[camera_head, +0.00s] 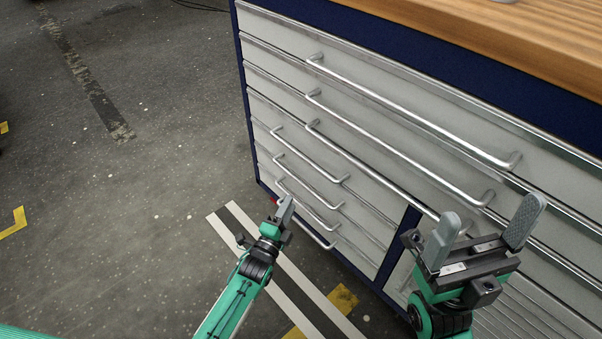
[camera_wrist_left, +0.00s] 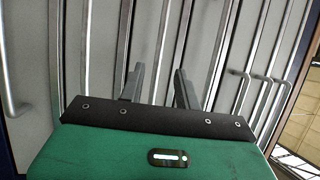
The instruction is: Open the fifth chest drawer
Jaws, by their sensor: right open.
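The chest (camera_head: 249,110) has a blue frame and light grey drawer fronts with silver bar handles. All visible drawer fronts look flush. Three long handles sit above several shorter ones at the lower left. Counting down from the top, the fifth handle (camera_head: 308,182) is the second short one. My left gripper (camera_head: 286,209) is in front of the lower short handles. In the left wrist view its two fingers (camera_wrist_left: 158,88) are apart, pointing at the drawer fronts, with nothing visibly held. My right gripper (camera_head: 485,232) is open and empty, in front of the chest at the right.
A wooden worktop (camera_head: 520,35) covers the chest. Dark floor (camera_head: 140,180) to the left is largely clear. Striped floor marking (camera_head: 270,255) runs beneath my left arm, with a yellow patch (camera_head: 343,298) near it.

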